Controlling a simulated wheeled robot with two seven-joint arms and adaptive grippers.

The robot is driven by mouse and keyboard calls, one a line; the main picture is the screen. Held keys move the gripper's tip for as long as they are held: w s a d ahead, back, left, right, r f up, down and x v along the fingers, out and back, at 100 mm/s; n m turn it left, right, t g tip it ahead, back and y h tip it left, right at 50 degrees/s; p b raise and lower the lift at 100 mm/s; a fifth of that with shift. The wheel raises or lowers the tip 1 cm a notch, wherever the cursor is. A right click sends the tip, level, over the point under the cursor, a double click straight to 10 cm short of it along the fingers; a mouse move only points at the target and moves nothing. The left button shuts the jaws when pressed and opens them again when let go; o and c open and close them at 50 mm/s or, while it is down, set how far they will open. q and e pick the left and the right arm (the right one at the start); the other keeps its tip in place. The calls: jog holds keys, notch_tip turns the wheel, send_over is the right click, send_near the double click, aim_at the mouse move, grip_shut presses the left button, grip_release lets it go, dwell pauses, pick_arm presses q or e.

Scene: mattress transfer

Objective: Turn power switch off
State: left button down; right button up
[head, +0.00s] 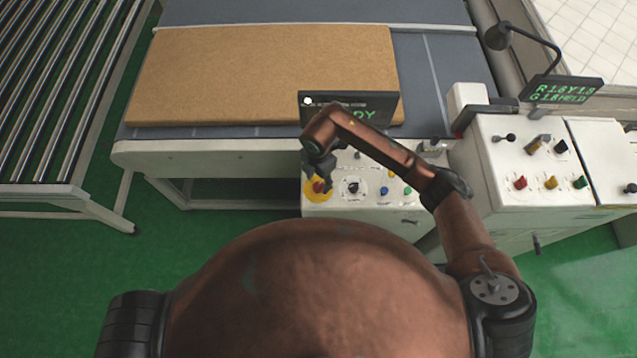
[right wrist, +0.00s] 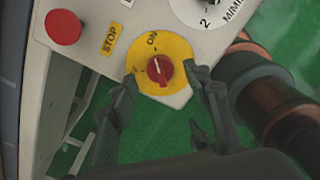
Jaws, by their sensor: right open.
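The power switch (head: 319,187) is a red rotary knob on a round yellow plate, at the left front of the white control panel (head: 345,208). In the right wrist view the red knob (right wrist: 160,70) has a light mark that appears to point up toward the "ON" label (right wrist: 152,38). My right gripper (head: 317,172) is just over the switch. In the right wrist view my right gripper (right wrist: 164,88) is open, with one finger on each side of the knob; I cannot tell whether they touch it. My left gripper is not in view.
A red stop button (right wrist: 63,27) is close to the switch. A black dial (head: 353,188) and blue button (head: 384,191) sit to its right. A display (head: 385,104) stands behind. A brown mattress (head: 260,70) lies on the conveyor table. Another console (head: 530,165) is at the right.

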aim_at(318, 185)
jog(key=shift+f, duration=1.6)
jog(key=c, duration=1.2)
